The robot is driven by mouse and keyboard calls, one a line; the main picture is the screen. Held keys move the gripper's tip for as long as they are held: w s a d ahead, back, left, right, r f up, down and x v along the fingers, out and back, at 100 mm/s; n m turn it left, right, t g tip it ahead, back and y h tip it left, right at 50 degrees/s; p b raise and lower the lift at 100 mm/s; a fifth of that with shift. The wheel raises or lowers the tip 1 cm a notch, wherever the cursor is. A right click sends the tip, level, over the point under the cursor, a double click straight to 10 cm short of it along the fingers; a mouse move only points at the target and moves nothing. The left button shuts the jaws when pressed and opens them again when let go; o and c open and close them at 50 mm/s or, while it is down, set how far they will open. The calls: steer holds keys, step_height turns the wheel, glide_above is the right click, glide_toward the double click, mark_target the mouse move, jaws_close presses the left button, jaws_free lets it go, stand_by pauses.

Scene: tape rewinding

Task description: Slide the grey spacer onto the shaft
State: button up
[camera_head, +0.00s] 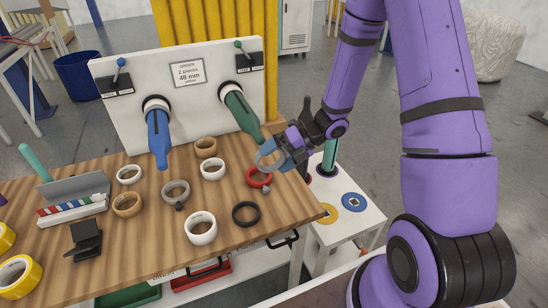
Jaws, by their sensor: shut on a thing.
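My gripper (284,153) is shut on a light grey ring, the grey spacer (258,160), and holds it above the right part of the wooden table. A green shaft (240,109) and a blue shaft (158,135) slope down towards me from a white upright panel (130,101). The held ring is close to the green shaft's lower tip, just below and right of it in the picture. I cannot tell whether they touch. Another grey ring (168,194) lies on the table.
A red ring (259,184) lies below my gripper. Black (245,222), white (201,240) and tan (127,213) rings lie on the wooden table (160,252). A white side table (352,225) with coloured discs stands at right.

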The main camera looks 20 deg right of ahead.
mark_target(262, 137)
steer(key=shift+w, duration=5.6)
steer(key=shift+f, duration=0.2)
steer(key=shift+f, duration=0.45)
steer(key=o, duration=0.5)
steer(key=shift+o, duration=0.3)
steer(key=v, duration=1)
steer(key=shift+d, duration=0.4)
steer(key=shift+r, duration=0.1)
